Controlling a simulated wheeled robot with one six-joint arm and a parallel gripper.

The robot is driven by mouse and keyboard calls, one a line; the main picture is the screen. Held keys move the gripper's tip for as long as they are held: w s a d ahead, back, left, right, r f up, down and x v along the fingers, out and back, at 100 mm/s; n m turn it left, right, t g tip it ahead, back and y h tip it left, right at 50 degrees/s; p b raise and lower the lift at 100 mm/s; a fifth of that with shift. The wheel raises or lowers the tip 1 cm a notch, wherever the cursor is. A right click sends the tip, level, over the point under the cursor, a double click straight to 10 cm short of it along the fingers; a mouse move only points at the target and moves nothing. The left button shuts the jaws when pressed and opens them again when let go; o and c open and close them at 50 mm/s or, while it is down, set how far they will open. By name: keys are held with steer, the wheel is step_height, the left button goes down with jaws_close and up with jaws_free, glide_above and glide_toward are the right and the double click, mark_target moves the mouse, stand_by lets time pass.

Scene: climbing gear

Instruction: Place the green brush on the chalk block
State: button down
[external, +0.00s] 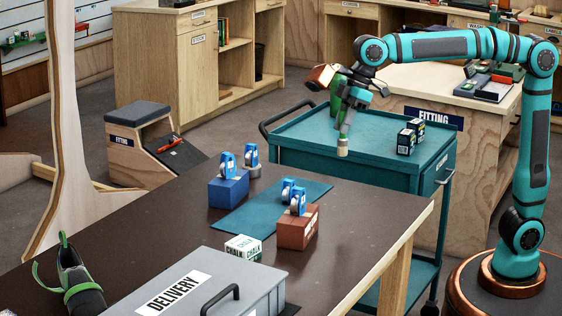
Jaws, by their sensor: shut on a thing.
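The chalk block (243,248) is a white box with green and dark CHALK lettering. It sits on the dark table behind the grey delivery case. My gripper (348,108) points down above the near-left part of the teal cart, up and to the right of the chalk block and well apart from it. It is shut on a slim thing with a pale tip, which looks like the green brush (342,148). The brush hangs roughly upright, pale end down. Its upper part is hidden by the gripper.
The grey delivery case (226,278) has a raised dark handle. A brown block (297,228) and a blue block (228,188) carry blue devices, near a teal mat (250,215). A shoe (78,280) stands at left. Small dark boxes (406,141) are on the cart (375,132).

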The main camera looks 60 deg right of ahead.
steer(key=w+a+r+n, duration=0.1)
steer(key=w+a, duration=0.2)
steer(key=a, duration=0.6)
steer(key=w+a+r, duration=0.2)
steer(key=w+a, duration=0.1)
steer(key=a, duration=0.7)
steer(key=a+f+n, duration=0.1)
steer(key=a+f, duration=0.1)
steer(key=a, duration=0.8)
steer(key=a+f, duration=0.2)
steer(key=a, duration=0.7)
steer(key=shift+g+y, duration=0.3)
steer(key=shift+g, duration=0.1)
steer(key=shift+w+a+f, duration=0.1)
steer(key=shift+w+f, duration=0.05)
steer(key=shift+f, duration=1.4)
steer(key=shift+w+a+f, duration=0.1)
steer(key=shift+w+f, duration=0.05)
steer(key=shift+f, duration=1.45)
steer(key=shift+w+f, duration=0.15)
steer(key=shift+f, duration=1.4)
steer(key=shift+f, duration=0.15)
steer(key=c, duration=1.3)
jaws_free()
steer(key=v, duration=1.2)
steer(key=shift+r, duration=0.2)
